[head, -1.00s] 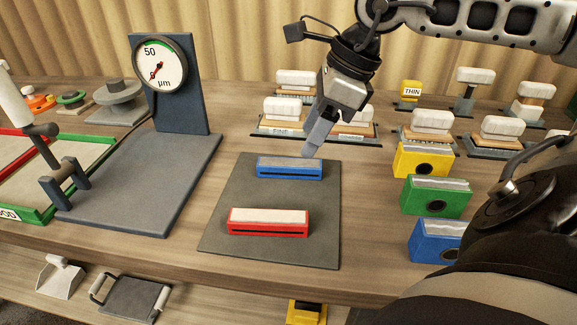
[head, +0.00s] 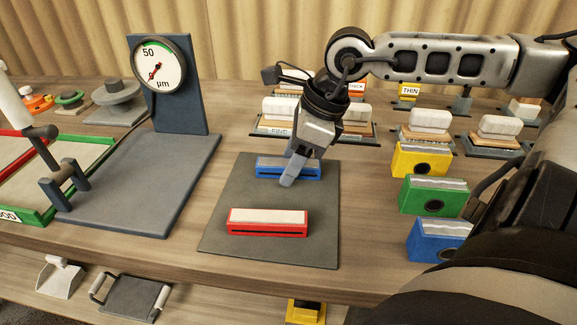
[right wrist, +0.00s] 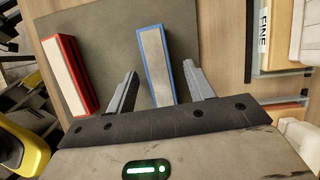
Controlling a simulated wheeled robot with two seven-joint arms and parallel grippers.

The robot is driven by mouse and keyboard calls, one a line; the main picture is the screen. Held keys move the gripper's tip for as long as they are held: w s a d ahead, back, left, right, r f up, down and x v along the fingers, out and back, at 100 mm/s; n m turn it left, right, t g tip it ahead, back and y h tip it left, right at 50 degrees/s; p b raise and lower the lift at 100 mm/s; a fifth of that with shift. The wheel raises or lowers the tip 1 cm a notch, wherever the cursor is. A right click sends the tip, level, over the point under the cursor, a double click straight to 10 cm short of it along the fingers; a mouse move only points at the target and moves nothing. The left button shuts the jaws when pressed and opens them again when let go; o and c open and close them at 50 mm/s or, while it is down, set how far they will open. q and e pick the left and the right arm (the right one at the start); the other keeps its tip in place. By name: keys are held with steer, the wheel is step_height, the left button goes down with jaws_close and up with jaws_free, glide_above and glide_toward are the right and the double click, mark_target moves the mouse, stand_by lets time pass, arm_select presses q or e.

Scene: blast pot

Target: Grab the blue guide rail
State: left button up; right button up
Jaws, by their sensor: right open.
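The blue guide rail (head: 308,172), a blue bar with a pale grey top, lies on the dark mat (head: 220,215), behind the red rail (head: 267,223). My right gripper (head: 289,172) is over the blue rail and hides part of it in the head view. In the right wrist view the blue rail (right wrist: 156,62) lies between the two open fingers of the right gripper (right wrist: 160,85), with a gap on each side. The red rail (right wrist: 70,75) is outside the left finger there. I do not see my left gripper.
A dial gauge (head: 159,63) on a dark stand is at the left. Yellow (head: 421,160), green (head: 434,195) and blue blocks (head: 437,241) stand at the right. Trays of white-handled blocks (head: 285,110) are behind the mat. The mat's front left is clear.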

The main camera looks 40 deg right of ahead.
jaws_close()
steer(key=shift+r, duration=0.15)
